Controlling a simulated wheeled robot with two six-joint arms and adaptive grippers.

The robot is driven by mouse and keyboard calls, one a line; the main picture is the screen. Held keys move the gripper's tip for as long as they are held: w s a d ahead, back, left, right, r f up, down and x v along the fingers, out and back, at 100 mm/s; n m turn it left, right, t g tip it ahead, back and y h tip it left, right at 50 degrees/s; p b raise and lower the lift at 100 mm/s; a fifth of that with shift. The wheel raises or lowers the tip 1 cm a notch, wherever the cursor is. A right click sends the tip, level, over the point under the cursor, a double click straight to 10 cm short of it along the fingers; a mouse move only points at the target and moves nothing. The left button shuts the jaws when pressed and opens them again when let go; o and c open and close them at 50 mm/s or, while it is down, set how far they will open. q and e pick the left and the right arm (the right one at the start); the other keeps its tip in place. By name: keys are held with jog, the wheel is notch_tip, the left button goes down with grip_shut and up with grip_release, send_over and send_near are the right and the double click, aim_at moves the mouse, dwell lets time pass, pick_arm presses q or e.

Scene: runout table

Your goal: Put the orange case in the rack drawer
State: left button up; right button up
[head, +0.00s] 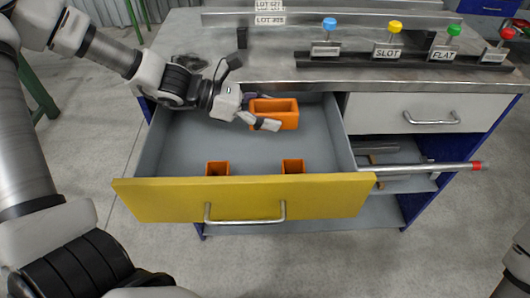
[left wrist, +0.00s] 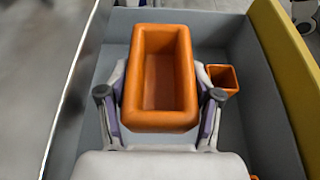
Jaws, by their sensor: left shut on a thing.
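The orange case (head: 288,122), an open-topped box, is between the fingers of my left gripper (head: 262,110), over the back right part of the open drawer (head: 150,200). In the left wrist view the case (left wrist: 137,80) is upright between both fingers of the left gripper (left wrist: 160,100), which is shut on it. The drawer has a yellow front and a grey inside. I cannot tell whether the case touches the drawer floor. My right gripper is not in view.
Two small orange bins (head: 217,168) (head: 292,166) stand inside near the drawer front. A metal bar with a red end (head: 430,168) sticks out at right. The steel tabletop (head: 200,45) carries a row of coloured knobs (head: 395,26). The drawer's left floor is clear.

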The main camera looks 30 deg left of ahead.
aim_at(268, 152)
pick_arm(q)
notch_tip(268, 152, down, 10)
jog(key=b, duration=0.3)
jog(key=shift+f, duration=0.15)
jog(key=shift+f, duration=0.15)
jog(key=o, duration=1.2)
jog(key=shift+o, duration=0.2)
